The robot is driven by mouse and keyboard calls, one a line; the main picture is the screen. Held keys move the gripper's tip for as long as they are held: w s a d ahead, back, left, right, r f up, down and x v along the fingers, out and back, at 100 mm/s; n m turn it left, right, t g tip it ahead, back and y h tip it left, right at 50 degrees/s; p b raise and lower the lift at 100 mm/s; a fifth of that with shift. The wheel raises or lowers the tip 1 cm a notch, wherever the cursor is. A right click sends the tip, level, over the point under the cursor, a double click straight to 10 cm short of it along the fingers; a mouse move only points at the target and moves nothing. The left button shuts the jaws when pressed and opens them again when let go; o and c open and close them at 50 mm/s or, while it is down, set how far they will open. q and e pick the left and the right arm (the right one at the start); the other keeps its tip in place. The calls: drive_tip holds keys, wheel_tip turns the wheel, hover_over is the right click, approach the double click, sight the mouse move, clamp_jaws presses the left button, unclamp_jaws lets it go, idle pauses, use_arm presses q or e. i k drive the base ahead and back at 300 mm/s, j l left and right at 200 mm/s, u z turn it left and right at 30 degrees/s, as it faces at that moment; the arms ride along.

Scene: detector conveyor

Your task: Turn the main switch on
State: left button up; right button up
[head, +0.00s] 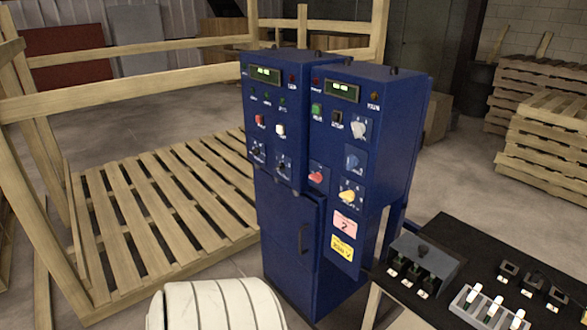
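A blue control cabinet (289,225) stands upright in the middle of the head view, with two panels of lights, buttons and switches. The right panel has a white rotary switch (359,129), a blue one (353,160), a yellow one (350,194) and a red knob (317,174). The left panel has two small black switches, one of them (283,166) at its lower right. The labels are too small to read, so I cannot tell which is the main switch. Both displays (343,91) glow green.
A black-topped table (448,301) with a grey switch box and several small switches stands at the right front. A wooden pallet (150,220) and timber frame lie left of the cabinet. Pallets (545,130) are stacked at the right back. Some floor behind the cabinet is clear.

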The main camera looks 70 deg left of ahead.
sight(317, 177)
drive_tip(key=u, duration=2)
drive_tip(key=j+z, duration=0.1)
drive_tip(key=z, duration=0.35)
drive_tip(key=i+j+z, duration=0.2)
drive_tip(key=j+z, duration=0.25)
drive_tip(key=j, duration=0.45)
drive_tip(key=j+z, duration=0.45)
drive_tip(key=j, duration=0.4)
